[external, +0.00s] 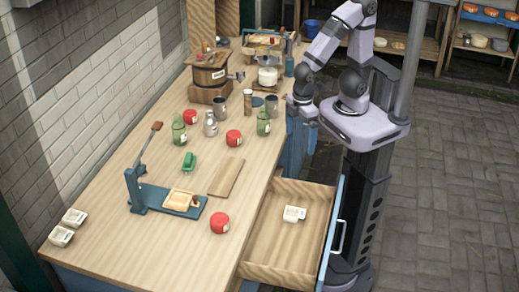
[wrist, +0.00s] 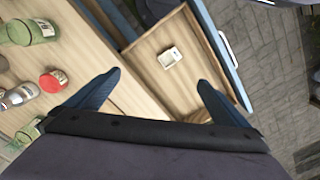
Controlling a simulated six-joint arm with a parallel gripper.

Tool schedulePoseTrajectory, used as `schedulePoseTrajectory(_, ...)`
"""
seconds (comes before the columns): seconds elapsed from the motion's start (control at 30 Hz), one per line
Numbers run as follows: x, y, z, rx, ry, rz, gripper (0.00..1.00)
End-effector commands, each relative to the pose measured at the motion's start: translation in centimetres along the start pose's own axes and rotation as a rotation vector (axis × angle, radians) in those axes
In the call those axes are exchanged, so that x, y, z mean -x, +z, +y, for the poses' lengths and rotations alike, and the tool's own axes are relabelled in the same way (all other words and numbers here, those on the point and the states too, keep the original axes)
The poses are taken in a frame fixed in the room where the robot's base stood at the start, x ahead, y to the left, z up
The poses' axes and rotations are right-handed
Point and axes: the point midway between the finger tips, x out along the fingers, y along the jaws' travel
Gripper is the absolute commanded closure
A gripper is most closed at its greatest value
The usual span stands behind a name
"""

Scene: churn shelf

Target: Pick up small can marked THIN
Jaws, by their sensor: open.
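No label is readable, so I cannot tell which container is marked THIN. A small silver can or jar with a pale label (external: 210,125) stands upright among green jars on the counter; a similar one (wrist: 20,95) shows at the left of the wrist view. Dark grey cans (external: 220,106) and (external: 272,103) stand nearby. My gripper (external: 302,108) is at the counter's right edge, right of these containers. In the wrist view my gripper (wrist: 160,80) has its blue fingers spread wide, with nothing between them.
Green jars (external: 179,132) and (external: 263,122) and red round containers (external: 234,138) crowd the counter. An open drawer (external: 262,232) juts out at the right, holding a small white box (external: 294,213). A blue lever press (external: 138,190) stands left.

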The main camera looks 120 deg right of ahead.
Motion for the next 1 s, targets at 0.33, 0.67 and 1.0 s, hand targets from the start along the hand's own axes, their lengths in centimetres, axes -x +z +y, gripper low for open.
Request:
schedulePoseTrajectory(0.33,0.0,0.0,0.1,-0.002,0.0,0.0,0.0)
schedulePoseTrajectory(0.67,0.0,0.0,0.1,-0.002,0.0,-0.001,0.35)
schedulePoseTrajectory(1.0,-0.4,-1.4,0.7,-0.064,-0.023,0.045,0.35)
